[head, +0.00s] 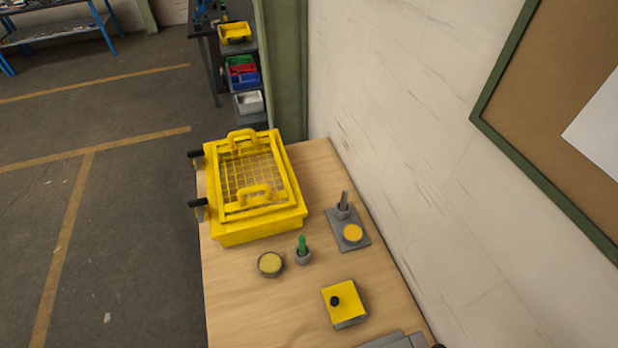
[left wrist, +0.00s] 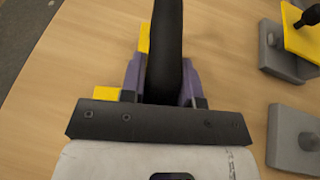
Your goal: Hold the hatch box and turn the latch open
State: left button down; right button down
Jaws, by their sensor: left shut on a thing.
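A large yellow box (head: 262,228) stands at the far end of the wooden table in the head view. It has a mesh-panelled top, two yellow handles and two black knobs on its left side. A small grey box (head: 345,303) with a yellow lid and black knob sits nearer. It shows at the upper right of the left wrist view (left wrist: 292,55). I cannot tell which box is the hatch box. My left gripper (left wrist: 163,75) is shut on a dark upright bar (left wrist: 166,40), whose far end is out of frame. Yellow pieces show beside the fingers. My right gripper is not visible.
A round yellow-topped cup (head: 270,264), a green-handled piece in a grey holder (head: 303,252) and a grey plate (head: 364,240) with a yellow disc stand mid-table. A grey block (left wrist: 297,135) lies right of my left gripper. A wall bounds the table's right side.

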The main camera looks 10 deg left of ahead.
pick_arm(q)
jog(key=c, duration=0.8)
grip_release()
